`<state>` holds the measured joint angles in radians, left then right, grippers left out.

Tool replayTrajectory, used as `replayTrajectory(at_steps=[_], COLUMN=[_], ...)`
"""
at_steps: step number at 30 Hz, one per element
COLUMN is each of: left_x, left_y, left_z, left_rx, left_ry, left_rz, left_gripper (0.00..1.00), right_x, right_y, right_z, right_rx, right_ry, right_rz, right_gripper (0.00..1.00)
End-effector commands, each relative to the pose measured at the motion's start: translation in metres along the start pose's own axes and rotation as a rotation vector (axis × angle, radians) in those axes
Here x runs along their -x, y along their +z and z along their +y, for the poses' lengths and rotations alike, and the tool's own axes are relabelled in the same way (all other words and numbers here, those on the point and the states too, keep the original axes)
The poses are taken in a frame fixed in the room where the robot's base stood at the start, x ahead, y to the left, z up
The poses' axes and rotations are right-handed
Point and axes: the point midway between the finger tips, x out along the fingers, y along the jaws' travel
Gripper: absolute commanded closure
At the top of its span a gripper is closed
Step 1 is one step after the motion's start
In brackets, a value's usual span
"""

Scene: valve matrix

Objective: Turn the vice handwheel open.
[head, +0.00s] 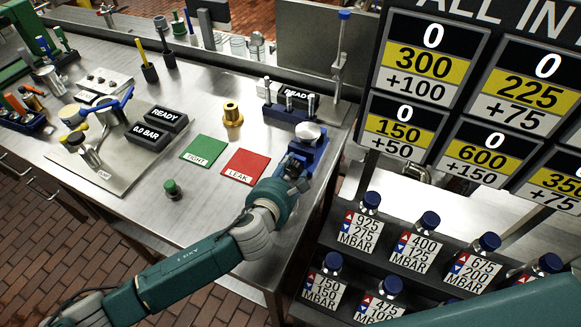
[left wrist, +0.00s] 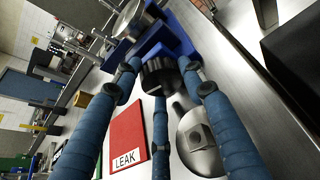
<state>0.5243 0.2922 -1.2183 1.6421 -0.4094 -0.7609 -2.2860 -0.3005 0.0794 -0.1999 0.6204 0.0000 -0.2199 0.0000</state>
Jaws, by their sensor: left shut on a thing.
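The blue vice (head: 318,153) stands near the right edge of the steel table, with a round silver part (head: 308,131) at its top. In the left wrist view the blue vice (left wrist: 172,38) is at the top, with its dark ribbed handwheel (left wrist: 160,75) facing me. My left gripper (head: 292,174) is at the front of the vice. In the left wrist view the blue fingers of this gripper (left wrist: 158,80) are closed around the handwheel. The wheel is mostly hidden in the head view. My right gripper is not in view.
A red LEAK pad (head: 245,167) and a green pad (head: 204,151) lie left of the vice. A brass fitting (head: 232,114) stands behind them. A score board (head: 480,90) and a rack of labelled bottles (head: 415,245) are at the right.

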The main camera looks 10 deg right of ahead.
Motion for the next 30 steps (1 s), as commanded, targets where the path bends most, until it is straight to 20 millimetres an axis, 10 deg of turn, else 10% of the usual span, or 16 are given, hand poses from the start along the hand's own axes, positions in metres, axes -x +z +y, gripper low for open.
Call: replayTrajectory(at_steps=[2, 3, 5, 17, 30], left_x=[0.0, 0.0, 0.0, 0.007, 0.092], left_y=[0.009, 0.009, 0.009, 0.005, 0.004], left_z=[-0.002, -0.002, -0.002, -0.001, -0.002], left_rx=[0.001, 0.001, 0.0, -0.002, -0.002], left_ry=[-0.004, -0.004, -0.004, -0.002, -0.004], left_rz=[-0.017, -0.018, -0.018, -0.01, -0.011], left_gripper=[0.85, 0.55, 0.43, 0.42, 0.42], right_x=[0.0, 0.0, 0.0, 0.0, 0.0], right_y=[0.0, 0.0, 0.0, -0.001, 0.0], right_z=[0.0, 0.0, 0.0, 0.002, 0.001], right_rx=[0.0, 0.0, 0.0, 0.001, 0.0], right_ry=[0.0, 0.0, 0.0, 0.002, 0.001], right_rz=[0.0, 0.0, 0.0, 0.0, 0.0], right_gripper=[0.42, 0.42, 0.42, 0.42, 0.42])
